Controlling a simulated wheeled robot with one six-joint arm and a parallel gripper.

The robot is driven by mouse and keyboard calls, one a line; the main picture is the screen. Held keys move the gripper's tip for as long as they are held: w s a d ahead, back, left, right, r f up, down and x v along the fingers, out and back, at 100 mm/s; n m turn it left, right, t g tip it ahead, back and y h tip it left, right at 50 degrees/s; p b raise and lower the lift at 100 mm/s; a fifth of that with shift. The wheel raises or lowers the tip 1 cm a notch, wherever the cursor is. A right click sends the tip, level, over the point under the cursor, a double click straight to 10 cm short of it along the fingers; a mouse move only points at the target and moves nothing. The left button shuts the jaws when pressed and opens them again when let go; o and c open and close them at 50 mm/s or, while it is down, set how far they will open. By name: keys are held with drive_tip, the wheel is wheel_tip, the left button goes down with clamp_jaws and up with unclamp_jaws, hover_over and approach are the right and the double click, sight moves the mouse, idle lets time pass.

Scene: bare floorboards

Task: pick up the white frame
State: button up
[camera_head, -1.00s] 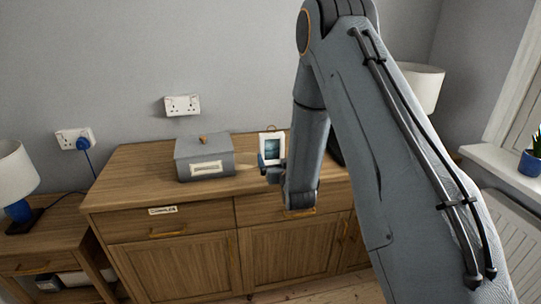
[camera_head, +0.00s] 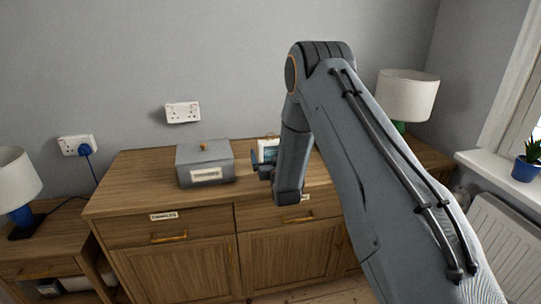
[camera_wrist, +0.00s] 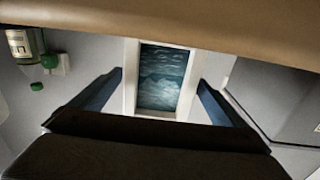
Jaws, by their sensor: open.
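The white frame (camera_head: 260,145) stands upright on the wooden sideboard, right of the grey box, and holds a blue sea picture. In the head view, my gripper (camera_head: 263,171) and forearm hide part of it. In the wrist view, which looks upside down, the white frame (camera_wrist: 131,80) is in the middle. My gripper (camera_wrist: 160,82) is open there, with one blue finger on each side of the frame. Gaps show between the fingers and the frame's edges. I cannot tell how far the fingertips reach along its depth.
The grey lidded box (camera_head: 205,165) sits close left of the frame; it also shows in the wrist view (camera_wrist: 280,95). A lamp with a white shade (camera_head: 408,95) stands at the right. The wall is behind the sideboard (camera_head: 130,190). The top's left end is clear.

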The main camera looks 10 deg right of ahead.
drive_tip(key=c, duration=1.4)
drive_tip(key=shift+r, duration=0.15)
wheel_tip(320, 180, up, 10)
drive_tip(key=shift+f+b, duration=0.1)
drive_tip(key=shift+b, duration=0.85)
